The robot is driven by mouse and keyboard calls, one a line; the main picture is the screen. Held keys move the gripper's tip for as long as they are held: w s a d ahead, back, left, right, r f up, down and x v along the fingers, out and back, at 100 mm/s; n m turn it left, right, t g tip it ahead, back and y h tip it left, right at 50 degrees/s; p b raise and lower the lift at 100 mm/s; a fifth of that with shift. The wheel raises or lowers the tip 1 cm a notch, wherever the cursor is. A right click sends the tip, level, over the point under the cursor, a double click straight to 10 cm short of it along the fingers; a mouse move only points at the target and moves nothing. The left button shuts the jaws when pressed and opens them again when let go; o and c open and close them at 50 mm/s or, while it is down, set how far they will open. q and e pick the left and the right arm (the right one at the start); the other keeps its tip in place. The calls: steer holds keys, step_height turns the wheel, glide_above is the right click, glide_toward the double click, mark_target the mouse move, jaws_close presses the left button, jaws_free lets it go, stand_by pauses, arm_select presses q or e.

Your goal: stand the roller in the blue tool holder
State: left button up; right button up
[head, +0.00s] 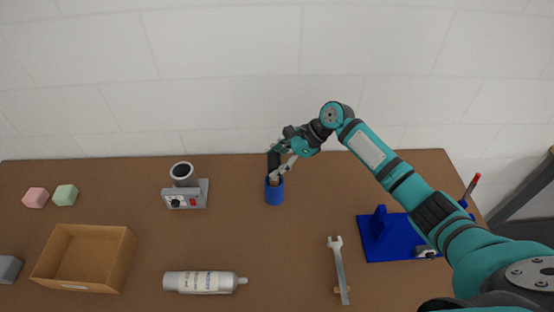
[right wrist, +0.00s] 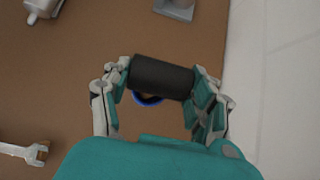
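The roller's black drum (right wrist: 162,77) spans the gap between the fingers of my right gripper (right wrist: 163,80) in the right wrist view, and both fingers appear to touch its ends. In the head view the roller (head: 273,160) is directly above the blue tool holder (head: 275,192), with a lighter part reaching down to the holder's mouth. How deep the handle sits is hidden. The holder's blue rim (right wrist: 148,100) shows partly below the drum in the right wrist view. My right gripper (head: 283,160) comes in from the upper right. My left gripper is out of view.
A grey device (head: 187,193) stands left of the holder. A white tube (head: 202,282) and a wrench (head: 340,272) lie in front. An open cardboard box (head: 107,270), pink block (head: 35,197) and green block (head: 65,195) are left. A blue stand (head: 375,240) is right.

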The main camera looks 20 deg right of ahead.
steer(key=o, duration=0.5)
steer(key=shift+c, duration=0.2)
steer(key=v, duration=1.2)
